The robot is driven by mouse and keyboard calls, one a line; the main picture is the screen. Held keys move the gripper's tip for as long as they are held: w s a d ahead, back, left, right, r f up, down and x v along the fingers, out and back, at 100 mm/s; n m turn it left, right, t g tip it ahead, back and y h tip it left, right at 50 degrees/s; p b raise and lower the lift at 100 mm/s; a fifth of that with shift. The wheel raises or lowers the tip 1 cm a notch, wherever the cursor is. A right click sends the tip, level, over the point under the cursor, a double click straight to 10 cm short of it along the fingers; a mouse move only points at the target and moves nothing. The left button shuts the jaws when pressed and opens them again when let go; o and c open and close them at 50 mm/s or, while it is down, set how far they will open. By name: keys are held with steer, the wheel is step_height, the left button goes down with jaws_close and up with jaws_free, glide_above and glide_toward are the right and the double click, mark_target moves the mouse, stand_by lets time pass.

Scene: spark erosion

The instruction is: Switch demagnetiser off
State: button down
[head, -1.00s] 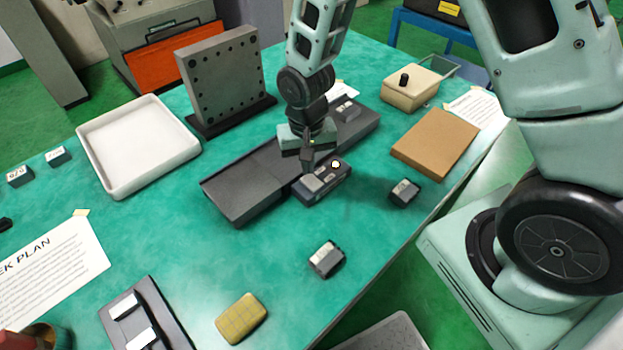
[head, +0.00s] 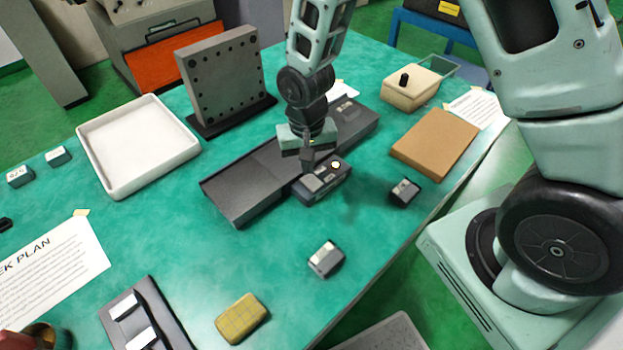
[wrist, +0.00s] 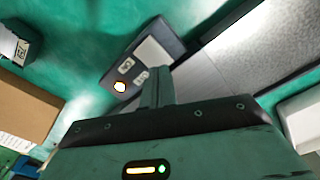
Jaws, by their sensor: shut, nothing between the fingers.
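The demagnetiser appears to be the small dark box (head: 325,190) at the front edge of a long dark unit on the green bench; it also shows in the wrist view (wrist: 143,57). It has a pale plate, two small pale switch-like parts (wrist: 126,65) and a lit whitish-yellow lamp (wrist: 120,86). The lamp also glows in the head view (head: 336,165). My gripper (head: 307,166) is shut and empty, pointing down just over the box's switch side. In the wrist view its fingers (wrist: 157,88) overlap the box's edge near one switch. I cannot tell whether they touch.
The long dark unit (head: 240,190) runs beside and behind the box. A small dark block (head: 404,193) and a brown board (head: 435,143) lie to the right. A white tray (head: 135,150) and an upright drilled plate (head: 222,80) stand left.

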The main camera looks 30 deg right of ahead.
steer(key=shift+f+b, duration=0.65)
steer(key=shift+f, duration=0.3)
stand_by(0.5)
steer(key=shift+r, duration=0.15)
steer(key=shift+r+p, duration=2.95)
steer(key=shift+r, duration=0.5)
steer(key=s+a+r+n, duration=0.3)
steer(key=s+r+n, duration=0.2)
steer(key=s+r, duration=0.4)
steer(key=s+a+r+n, duration=0.3)
steer(key=s+r+n, duration=0.2)
steer(key=s+r, duration=0.3)
steer(key=s, duration=0.3)
steer(key=shift+a+r+y, duration=0.15)
steer(key=shift+r+y, duration=0.15)
steer(key=shift+r, duration=0.1)
